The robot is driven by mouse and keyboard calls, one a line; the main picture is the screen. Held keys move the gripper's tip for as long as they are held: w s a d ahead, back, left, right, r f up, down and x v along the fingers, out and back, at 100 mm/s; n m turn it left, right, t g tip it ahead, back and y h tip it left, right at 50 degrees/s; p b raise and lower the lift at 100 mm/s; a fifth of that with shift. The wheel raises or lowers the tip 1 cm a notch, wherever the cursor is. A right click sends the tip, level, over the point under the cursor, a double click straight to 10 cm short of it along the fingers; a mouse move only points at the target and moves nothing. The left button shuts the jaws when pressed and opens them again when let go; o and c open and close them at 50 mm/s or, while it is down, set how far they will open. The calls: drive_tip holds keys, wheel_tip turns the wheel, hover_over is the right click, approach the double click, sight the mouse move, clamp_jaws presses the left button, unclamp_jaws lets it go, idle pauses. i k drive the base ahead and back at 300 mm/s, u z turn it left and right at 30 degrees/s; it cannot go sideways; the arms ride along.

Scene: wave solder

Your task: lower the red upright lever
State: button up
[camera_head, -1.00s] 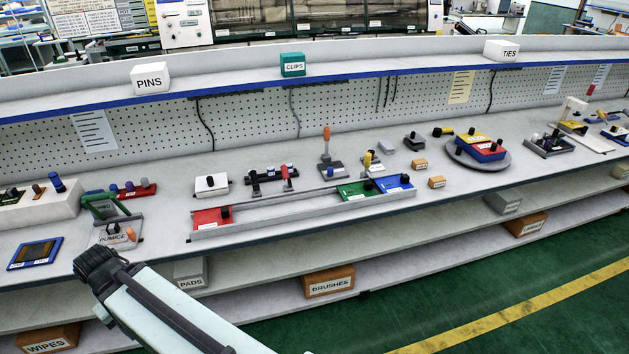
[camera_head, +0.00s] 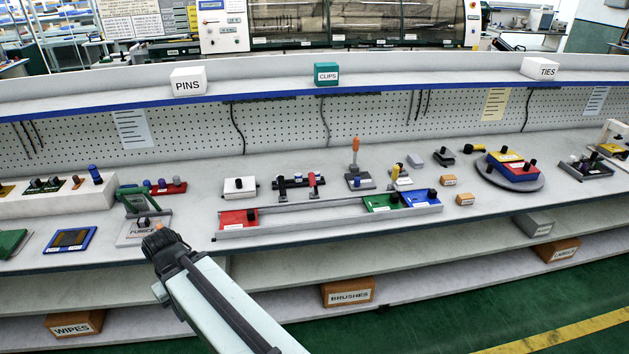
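A short lever with a red handle (camera_head: 312,181) stands upright at the right end of a low dark fixture (camera_head: 291,194) on the bench, right of a white box with a black knob. My gripper end (camera_head: 163,240) is at the front edge of the bench, left of and nearer than the lever, well apart from it. It shows as a dark end on my pale arm. Its fingers cannot be made out, and I see nothing held.
A lever with an orange handle (camera_head: 355,150) stands right of the red one. A long grey rail tray (camera_head: 320,221) with red, green and blue blocks lies in front of the fixture. The pumice stand (camera_head: 143,231) is just behind my gripper. A shelf (camera_head: 350,83) runs above.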

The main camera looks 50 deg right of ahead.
sight(314, 183)
drive_tip(key=z, duration=0.1)
drive_tip(key=i, duration=1)
drive_tip(key=u, duration=0.1)
